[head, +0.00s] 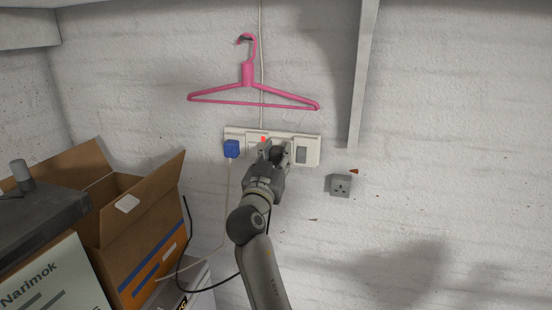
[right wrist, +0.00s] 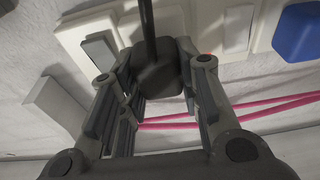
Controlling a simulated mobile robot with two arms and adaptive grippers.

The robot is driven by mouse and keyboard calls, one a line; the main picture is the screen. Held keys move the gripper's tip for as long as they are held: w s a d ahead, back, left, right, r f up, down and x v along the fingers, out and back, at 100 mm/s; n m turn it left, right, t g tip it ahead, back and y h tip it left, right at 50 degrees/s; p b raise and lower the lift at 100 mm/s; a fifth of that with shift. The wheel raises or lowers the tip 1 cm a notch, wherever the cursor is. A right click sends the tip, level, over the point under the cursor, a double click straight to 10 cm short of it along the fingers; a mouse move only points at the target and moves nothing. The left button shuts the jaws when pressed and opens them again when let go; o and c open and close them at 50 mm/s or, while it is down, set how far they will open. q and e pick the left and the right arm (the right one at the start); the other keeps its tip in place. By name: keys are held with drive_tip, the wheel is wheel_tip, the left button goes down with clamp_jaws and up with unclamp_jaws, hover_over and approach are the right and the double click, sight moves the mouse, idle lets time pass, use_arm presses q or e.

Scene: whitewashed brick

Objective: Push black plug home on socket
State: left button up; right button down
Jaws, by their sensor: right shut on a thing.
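The white socket strip (head: 309,150) is fixed to the wall under the hanger; it also shows in the right wrist view (right wrist: 75,32). My right gripper (head: 275,152) is at the middle of the strip, in front of its face. In the right wrist view my right gripper (right wrist: 160,68) is shut on the black plug (right wrist: 158,80), whose cord runs off at the top. The gripper hides the plug in the head view. I cannot tell whether the plug's face touches the socket. My left gripper is not in view.
A blue plug (head: 231,149) with a pale cord sits at the strip's left end. A pink hanger (head: 248,88) hangs above. A small grey socket (head: 341,186) is to the right. An open cardboard box (head: 135,225) and a grey case (head: 40,212) fill the lower left.

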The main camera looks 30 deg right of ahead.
drive_tip(key=shift+w+d, duration=0.25)
drive_tip(key=c, duration=1)
unclamp_jaws()
drive_tip(key=shift+o, duration=0.2)
